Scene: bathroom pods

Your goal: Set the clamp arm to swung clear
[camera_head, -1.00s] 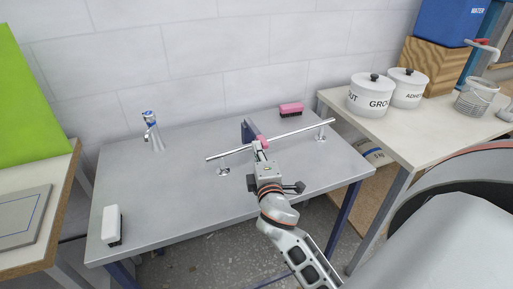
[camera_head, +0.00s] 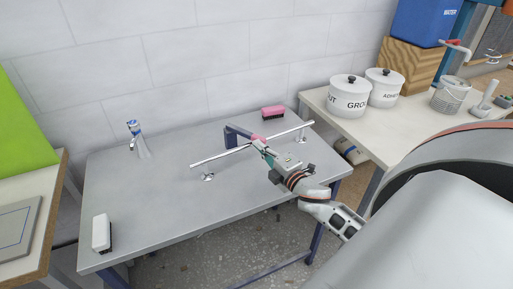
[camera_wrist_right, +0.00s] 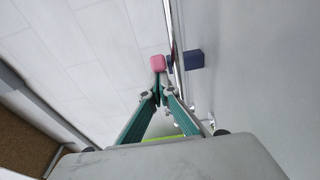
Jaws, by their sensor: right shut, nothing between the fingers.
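The clamp arm is a dark blue bar (camera_head: 240,131) with a pink end (camera_head: 258,139). It stands behind the chrome rail (camera_head: 222,155) on the grey bench, its pink end turned to the right and close to the rail. My right gripper (camera_head: 261,147) is shut and empty, its fingertips at the pink end. In the right wrist view the pink end (camera_wrist_right: 157,62) is just beyond the shut fingertips (camera_wrist_right: 158,84), and a dark blue block (camera_wrist_right: 194,60) is across the rail (camera_wrist_right: 171,40). I cannot tell if the fingertips touch the pink end. My left gripper is not in view.
A pink brush (camera_head: 272,113) lies at the back of the bench (camera_head: 150,205). A tap (camera_head: 138,140) stands back left and a white brush (camera_head: 101,233) front left. White pots (camera_head: 349,98) stand on the right table. The bench's left middle is clear.

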